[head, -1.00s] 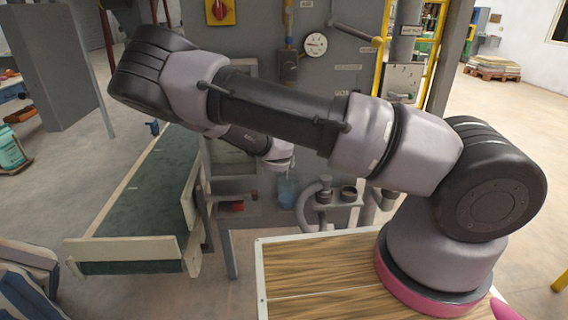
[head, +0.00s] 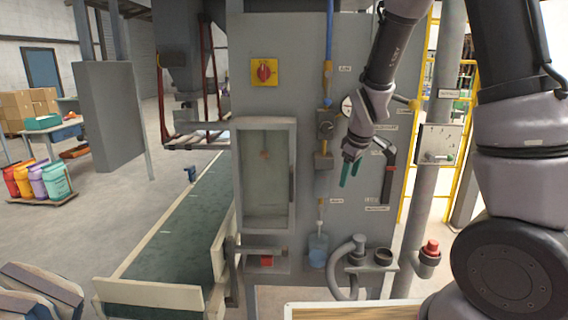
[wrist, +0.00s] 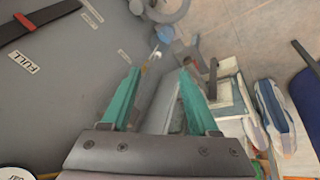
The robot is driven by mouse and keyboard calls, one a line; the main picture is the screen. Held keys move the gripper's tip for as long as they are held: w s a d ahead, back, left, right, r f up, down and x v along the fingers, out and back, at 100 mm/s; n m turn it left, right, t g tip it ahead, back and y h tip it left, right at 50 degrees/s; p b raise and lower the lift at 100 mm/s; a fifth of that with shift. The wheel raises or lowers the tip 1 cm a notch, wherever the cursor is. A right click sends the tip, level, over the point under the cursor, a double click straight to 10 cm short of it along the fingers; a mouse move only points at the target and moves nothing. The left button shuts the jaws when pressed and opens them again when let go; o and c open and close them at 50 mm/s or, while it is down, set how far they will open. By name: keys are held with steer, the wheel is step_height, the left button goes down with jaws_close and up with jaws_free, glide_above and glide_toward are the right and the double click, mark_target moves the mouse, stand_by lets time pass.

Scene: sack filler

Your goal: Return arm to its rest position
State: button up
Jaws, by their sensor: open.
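My gripper (head: 350,170) is in front of the grey machine panel (head: 300,45), right of the glass-fronted box (head: 268,175). Its two teal fingers point downward and stand apart with nothing between them. The wrist view shows the same open gripper (wrist: 162,95), with the grey panel on the left and the floor beyond the fingers. My arm is raised and folded at the right side of the head view.
A black handle (head: 389,180) and a pressure gauge (head: 347,106) are close to my gripper. A blue container (head: 318,250), a curved grey pipe (head: 338,268) and cups sit lower. A green conveyor (head: 175,245) runs at left. A yellow ladder frame (head: 415,180) stands at right.

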steer(key=s+d+r+m+t, duration=0.1)
steer(key=s+d+r+m, duration=0.2)
steer(key=s+r+m, duration=0.3)
steer(key=s+d+r+m+t+y, duration=0.1)
steer(key=s+r+m, duration=0.6)
steer(key=s+r, duration=0.8)
steer(key=shift+d+r+t+y, duration=0.3)
steer(key=shift+d+r, duration=0.55)
steer(key=shift+d, duration=0.05)
